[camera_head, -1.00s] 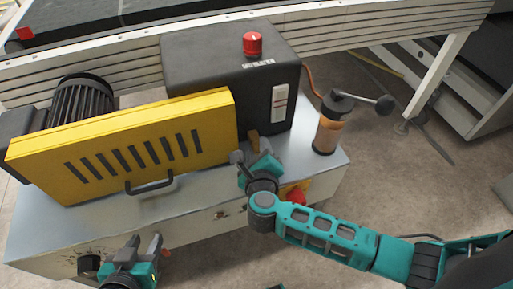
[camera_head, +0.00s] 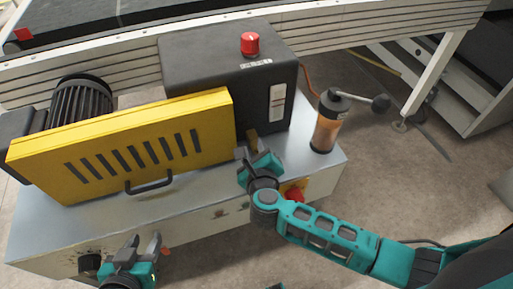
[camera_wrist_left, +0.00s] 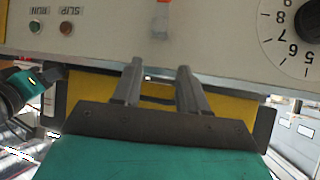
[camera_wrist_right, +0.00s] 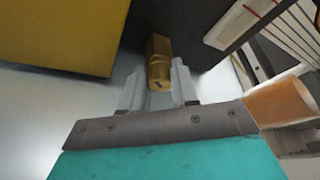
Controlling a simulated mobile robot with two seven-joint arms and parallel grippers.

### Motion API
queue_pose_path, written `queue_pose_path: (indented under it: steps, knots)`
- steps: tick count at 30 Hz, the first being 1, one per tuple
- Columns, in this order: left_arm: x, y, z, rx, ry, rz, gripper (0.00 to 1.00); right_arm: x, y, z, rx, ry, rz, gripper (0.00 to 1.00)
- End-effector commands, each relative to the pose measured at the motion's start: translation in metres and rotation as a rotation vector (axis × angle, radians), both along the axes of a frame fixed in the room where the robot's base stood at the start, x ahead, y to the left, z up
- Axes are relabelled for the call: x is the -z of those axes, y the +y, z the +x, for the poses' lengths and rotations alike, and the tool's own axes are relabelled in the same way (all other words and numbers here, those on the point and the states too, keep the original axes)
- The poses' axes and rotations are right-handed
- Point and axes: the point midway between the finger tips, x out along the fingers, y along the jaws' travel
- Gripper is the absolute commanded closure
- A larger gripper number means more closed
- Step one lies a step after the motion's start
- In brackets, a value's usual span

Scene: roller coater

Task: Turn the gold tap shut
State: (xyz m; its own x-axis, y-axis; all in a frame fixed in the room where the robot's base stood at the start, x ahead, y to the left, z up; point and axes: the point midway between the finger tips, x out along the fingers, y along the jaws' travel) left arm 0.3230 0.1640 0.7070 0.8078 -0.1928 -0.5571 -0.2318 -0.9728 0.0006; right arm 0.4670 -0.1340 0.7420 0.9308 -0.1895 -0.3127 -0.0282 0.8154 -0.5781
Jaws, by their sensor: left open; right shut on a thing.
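The gold tap (camera_head: 252,138) stands at the foot of the dark grey housing, partly hidden by my right gripper. In the right wrist view the tap (camera_wrist_right: 159,62) is a brass-coloured block whose near end lies between the fingertips. My right gripper (camera_head: 246,153) is shut on it, with the fingers (camera_wrist_right: 156,82) on either side. My left gripper (camera_head: 147,242) is open and empty, low in front of the machine's cream front panel. In the left wrist view its fingers (camera_wrist_left: 160,78) are apart, facing that panel.
A yellow slotted guard (camera_head: 120,148) with a black handle is left of the tap. An orange-brown cylinder with a crank (camera_head: 327,125) stands to the right. A red knob (camera_head: 294,194) sits on the front panel below my right wrist. A numbered dial (camera_wrist_left: 298,35) shows in the left wrist view.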

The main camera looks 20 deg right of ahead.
Motion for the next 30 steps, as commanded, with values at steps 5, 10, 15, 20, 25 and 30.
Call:
queue_pose_path:
  steps: [5, 10, 15, 20, 25, 30]
  knots:
    - [-0.004, 0.004, -0.002, -0.004, 0.007, 0.010, 0.57, -0.005, -0.002, 0.001, 0.003, 0.002, 0.138, 1.00]
    - [-0.011, 0.007, -0.004, -0.009, 0.000, 0.015, 0.57, -0.006, -0.003, 0.002, 0.003, 0.007, 0.298, 1.00]
    - [-0.015, 0.013, -0.007, -0.018, 0.005, 0.025, 0.57, -0.007, -0.005, 0.002, 0.004, 0.011, 0.455, 1.00]
    - [-0.020, 0.017, -0.010, -0.025, 0.010, 0.028, 0.57, -0.007, -0.006, 0.003, 0.002, 0.014, 0.590, 1.00]
    - [-0.027, 0.016, -0.011, -0.026, 0.012, 0.026, 0.57, -0.007, -0.007, 0.003, 0.001, 0.016, 0.707, 1.00]
    - [-0.033, 0.014, -0.010, -0.024, 0.011, 0.024, 0.57, -0.007, -0.007, 0.004, -0.001, 0.017, 0.789, 1.00]
